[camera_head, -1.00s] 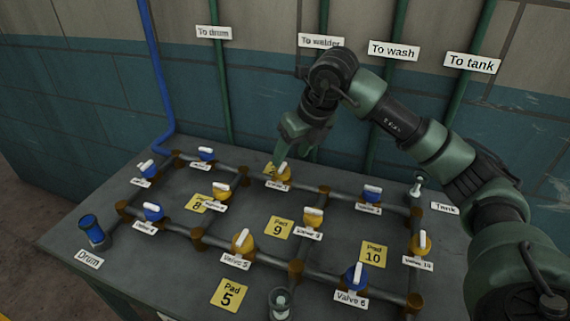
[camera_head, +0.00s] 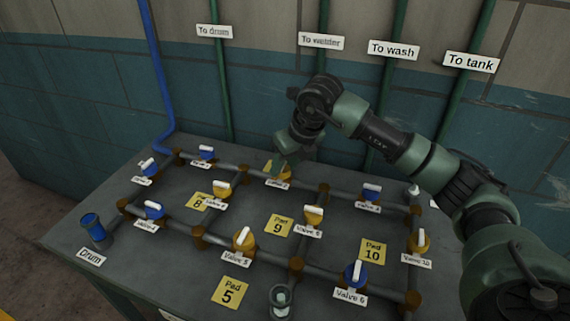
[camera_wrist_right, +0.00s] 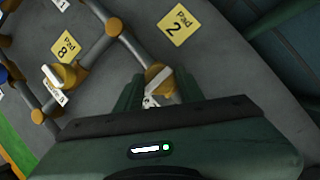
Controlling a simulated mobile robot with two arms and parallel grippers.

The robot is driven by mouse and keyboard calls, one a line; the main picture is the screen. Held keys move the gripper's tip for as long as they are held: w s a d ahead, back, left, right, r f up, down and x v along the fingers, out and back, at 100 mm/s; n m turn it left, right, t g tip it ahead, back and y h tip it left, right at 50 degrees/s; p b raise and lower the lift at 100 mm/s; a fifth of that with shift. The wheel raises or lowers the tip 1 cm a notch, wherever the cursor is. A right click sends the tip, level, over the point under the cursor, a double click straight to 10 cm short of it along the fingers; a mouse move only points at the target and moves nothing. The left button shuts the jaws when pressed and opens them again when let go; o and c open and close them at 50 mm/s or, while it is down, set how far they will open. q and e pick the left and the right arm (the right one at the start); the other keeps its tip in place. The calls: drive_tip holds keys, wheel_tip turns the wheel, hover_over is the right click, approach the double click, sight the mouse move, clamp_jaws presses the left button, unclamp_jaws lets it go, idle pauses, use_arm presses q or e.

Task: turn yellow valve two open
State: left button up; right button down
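A yellow valve (camera_head: 283,174) with a white handle stands in the back pipe row, partly hidden by my right gripper (camera_head: 281,163). Its label is too small to read surely. In the right wrist view the same yellow valve (camera_wrist_right: 158,76) sits between the two green fingers of my right gripper (camera_wrist_right: 157,92). The fingers are apart, one on each side of the valve's handle, with a gap visible. I cannot tell whether either finger touches the handle. My left gripper is not in view.
Other yellow valves, such as valve 5 (camera_head: 243,239), and blue valves, such as valve 6 (camera_head: 355,273), stand on the table's pipe network. The blue drum fitting (camera_head: 93,227) is at the left. A wall with vertical pipes stands close behind the table (camera_head: 150,262).

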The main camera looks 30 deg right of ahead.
drive_tip(key=n+y, duration=0.1)
drive_tip(key=n, duration=0.2)
drive_tip(key=shift+w+d+n+g+b, duration=0.1)
drive_tip(key=shift+d+n+g+b, duration=0.05)
drive_tip(key=shift+n+g+b, duration=0.25)
drive_tip(key=n+y, duration=0.1)
drive_tip(key=n, duration=0.1)
drive_tip(key=n+g, duration=0.1)
drive_tip(key=n, duration=0.2)
drive_tip(key=shift+w+r+g+y, duration=0.15)
drive_tip(key=shift+g+y, duration=0.15)
drive_tip(key=shift+y, duration=0.1)
drive_tip(key=n+g, duration=0.1)
drive_tip(key=n, duration=0.4)
drive_tip(key=shift+w+g+p, duration=0.2)
drive_tip(key=shift+g+p, duration=0.1)
drive_tip(key=shift+g, duration=0.1)
drive_tip(key=shift+w+n+g, duration=0.1)
drive_tip(key=shift+n+g, duration=0.7)
drive_tip(key=shift+n, duration=1.2)
drive_tip(key=c, duration=0.9)
unclamp_jaws()
